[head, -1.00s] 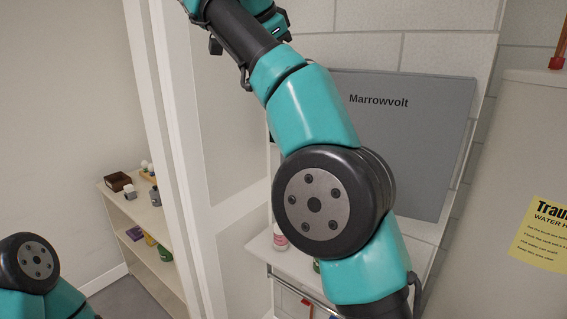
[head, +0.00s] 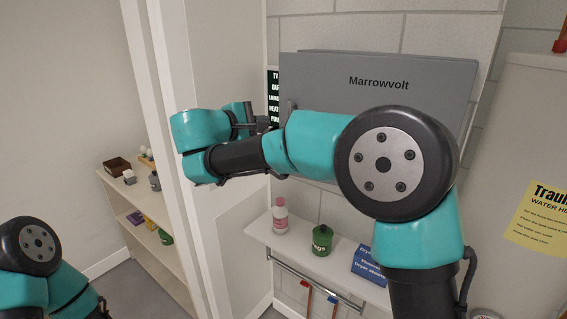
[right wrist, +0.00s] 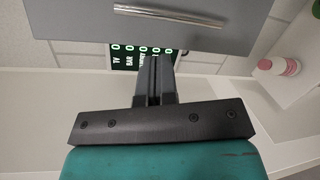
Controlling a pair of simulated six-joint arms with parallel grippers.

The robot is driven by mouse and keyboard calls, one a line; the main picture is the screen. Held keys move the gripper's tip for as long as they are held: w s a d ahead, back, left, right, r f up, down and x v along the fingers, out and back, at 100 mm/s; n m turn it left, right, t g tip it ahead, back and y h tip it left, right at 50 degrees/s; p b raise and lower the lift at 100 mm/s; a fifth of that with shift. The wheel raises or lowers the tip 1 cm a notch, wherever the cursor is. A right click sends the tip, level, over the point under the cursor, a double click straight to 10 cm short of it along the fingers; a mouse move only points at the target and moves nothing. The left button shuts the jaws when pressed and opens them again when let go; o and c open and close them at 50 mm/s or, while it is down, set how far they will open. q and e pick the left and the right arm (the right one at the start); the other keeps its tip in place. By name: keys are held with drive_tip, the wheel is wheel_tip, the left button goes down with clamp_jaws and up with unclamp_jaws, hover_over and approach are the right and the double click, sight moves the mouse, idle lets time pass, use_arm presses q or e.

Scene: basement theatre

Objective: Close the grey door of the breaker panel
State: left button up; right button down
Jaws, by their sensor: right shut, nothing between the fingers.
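The breaker panel's grey door (head: 430,83), marked "Marrowvolt", hangs on the back wall. Its left edge seems to stand a little forward of the panel box (head: 390,54), whose top shows behind it, so it looks slightly ajar. My right arm hides its lower part. A metal handle (right wrist: 168,15) is on the door in the right wrist view. My right gripper (right wrist: 154,66) is shut and empty, its fingertips near the door's handle-side edge; I cannot tell if they touch. In the head view the gripper (head: 266,125) is left of the door. My left gripper is out of view.
Below the panel, a white shelf (head: 262,232) holds a pink-and-white bottle (head: 280,216), green tin (head: 322,240) and blue box (head: 370,263). A water heater (head: 520,130) stands right; a white post (head: 165,90) left.

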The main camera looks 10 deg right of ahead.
drive_tip(key=s+a+f+n+t+y, duration=0.1)
drive_tip(key=s+f+n+t, duration=0.1)
drive_tip(key=f+n, duration=0.5)
drive_tip(key=s+f+n+t+y, duration=0.2)
drive_tip(key=s+f+n+t, duration=0.1)
drive_tip(key=f+n, duration=0.4)
drive_tip(key=s+n, duration=0.1)
drive_tip(key=n, duration=0.2)
drive_tip(key=shift+s+a+n+t, duration=0.3)
drive_tip(key=shift+s+a, duration=0.05)
drive_tip(key=shift+w+f, duration=0.1)
drive_tip(key=x, duration=1.4)
